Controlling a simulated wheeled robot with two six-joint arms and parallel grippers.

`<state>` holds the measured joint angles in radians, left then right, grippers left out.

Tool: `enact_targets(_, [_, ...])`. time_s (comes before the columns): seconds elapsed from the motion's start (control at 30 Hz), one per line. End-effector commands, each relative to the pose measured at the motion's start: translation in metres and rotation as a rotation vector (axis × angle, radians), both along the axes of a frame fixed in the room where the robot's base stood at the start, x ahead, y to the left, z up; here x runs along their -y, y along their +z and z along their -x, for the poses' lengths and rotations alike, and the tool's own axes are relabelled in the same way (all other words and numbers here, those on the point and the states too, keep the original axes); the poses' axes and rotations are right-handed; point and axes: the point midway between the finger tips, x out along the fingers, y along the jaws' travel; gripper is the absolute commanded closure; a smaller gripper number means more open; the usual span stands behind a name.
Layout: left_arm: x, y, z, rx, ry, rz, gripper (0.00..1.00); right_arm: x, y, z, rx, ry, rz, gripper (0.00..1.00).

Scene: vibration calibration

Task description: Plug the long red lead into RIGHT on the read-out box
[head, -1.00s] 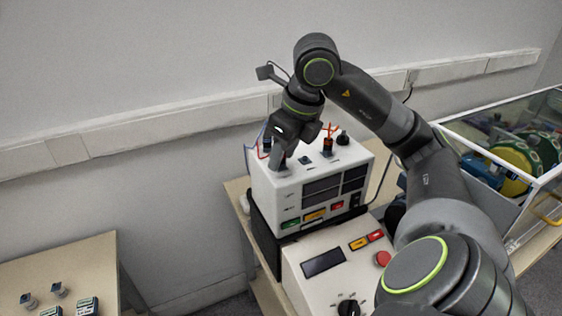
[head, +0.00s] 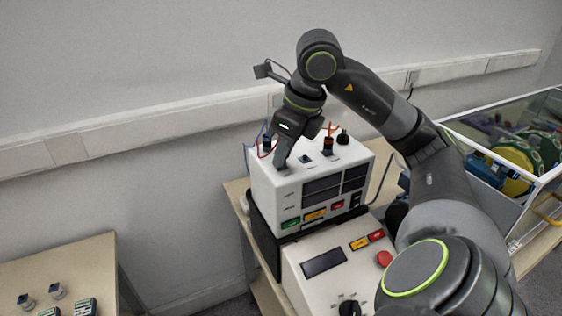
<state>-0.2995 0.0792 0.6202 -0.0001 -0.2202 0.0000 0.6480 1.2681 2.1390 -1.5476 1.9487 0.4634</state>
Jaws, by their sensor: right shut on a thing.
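The white read-out box (head: 290,200) stands on a black stand at the centre, with dark displays and coloured labels on its front. My right gripper (head: 282,162) points down at the left part of the box's top. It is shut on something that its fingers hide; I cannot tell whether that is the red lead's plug. A thin red lead (head: 259,153) shows just left of the gripper. Another plug with red-orange wire (head: 329,142) stands in the top at the middle right. The RIGHT label cannot be read. My left gripper is not in view.
A control panel (head: 300,273) with a display, a red button (head: 384,258) and a black knob (head: 349,307) sits in front of the box. A clear-walled case (head: 548,180) is at right. A low table (head: 60,262) with small parts is at left.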

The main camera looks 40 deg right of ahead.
Motion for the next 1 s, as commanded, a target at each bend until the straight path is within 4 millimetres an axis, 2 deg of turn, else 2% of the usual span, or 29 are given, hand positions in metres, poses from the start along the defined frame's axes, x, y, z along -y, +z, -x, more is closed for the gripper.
enact_targets(0.5, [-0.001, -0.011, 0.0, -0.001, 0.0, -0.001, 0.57, 0.001, -0.001, 0.0, -0.001, 0.195, 0.0, 1.0])
enact_targets(1.0, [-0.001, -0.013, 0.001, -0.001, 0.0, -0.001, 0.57, 0.001, -0.001, -0.001, -0.002, 0.255, -0.001, 1.0])
